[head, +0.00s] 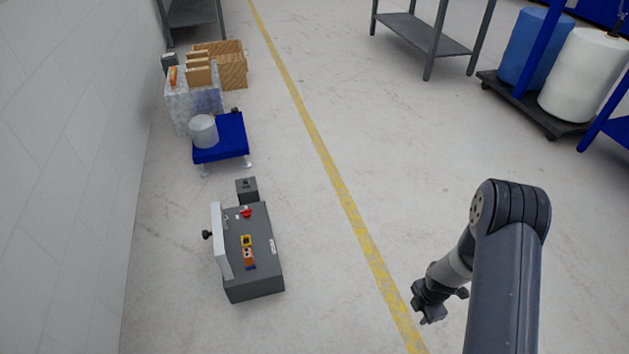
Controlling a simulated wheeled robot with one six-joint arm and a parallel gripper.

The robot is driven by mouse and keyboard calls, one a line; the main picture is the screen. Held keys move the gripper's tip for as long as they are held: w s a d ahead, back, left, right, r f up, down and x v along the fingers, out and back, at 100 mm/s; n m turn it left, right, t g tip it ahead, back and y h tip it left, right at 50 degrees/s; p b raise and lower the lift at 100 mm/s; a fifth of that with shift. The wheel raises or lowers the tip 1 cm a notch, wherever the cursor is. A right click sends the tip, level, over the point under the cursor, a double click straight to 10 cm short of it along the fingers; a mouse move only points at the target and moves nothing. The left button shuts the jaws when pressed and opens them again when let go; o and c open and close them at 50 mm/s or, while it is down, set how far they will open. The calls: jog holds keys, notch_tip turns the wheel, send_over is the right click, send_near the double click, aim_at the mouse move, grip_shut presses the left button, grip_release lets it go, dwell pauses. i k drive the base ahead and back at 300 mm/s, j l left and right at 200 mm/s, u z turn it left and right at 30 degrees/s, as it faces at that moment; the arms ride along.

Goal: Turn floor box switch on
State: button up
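The floor box (262,284) is a dark grey box on the floor at lower centre-left, beside the wall. Its light grey lid (220,243) stands open on the left side, with a black knob on it. On the top are a red knob or switch (246,212) and a yellow and orange part (248,250); the switch's position is too small to tell. My gripper (428,317) hangs at the lower right, well to the right of the box and past the yellow line. Its fingers are too small and dark to tell whether they are open.
A small dark box (246,188) stands just behind the floor box. Behind it are a blue platform (228,150) with a grey cylinder (203,131), and cardboard boxes (233,72). A grey shelf (425,34) and a cart with rolls (527,105) stand at upper right. The middle floor is clear.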

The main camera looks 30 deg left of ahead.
aim_at(246, 214)
jog(key=i+u, duration=0.2)
jog(key=i, duration=0.25)
jog(key=i+l+u, duration=0.15)
jog(key=i, duration=0.3)
jog(key=i+l+u, duration=0.2)
jog(key=i, duration=0.2)
jog(key=i+l+u, duration=0.15)
jog(key=i, duration=0.3)
jog(key=i+j+u, duration=0.15)
jog(key=u, duration=0.3)
jog(key=i+u, duration=0.25)
jog(key=u, duration=0.25)
jog(key=i+j+u, duration=0.1)
jog(key=u, duration=0.35)
jog(key=i+l+u, duration=0.15)
jog(key=i+u, duration=0.15)
jog(key=u, duration=0.15)
jog(key=i+u, duration=0.5)
jog(key=i+j, duration=0.05)
jog(key=i, duration=0.05)
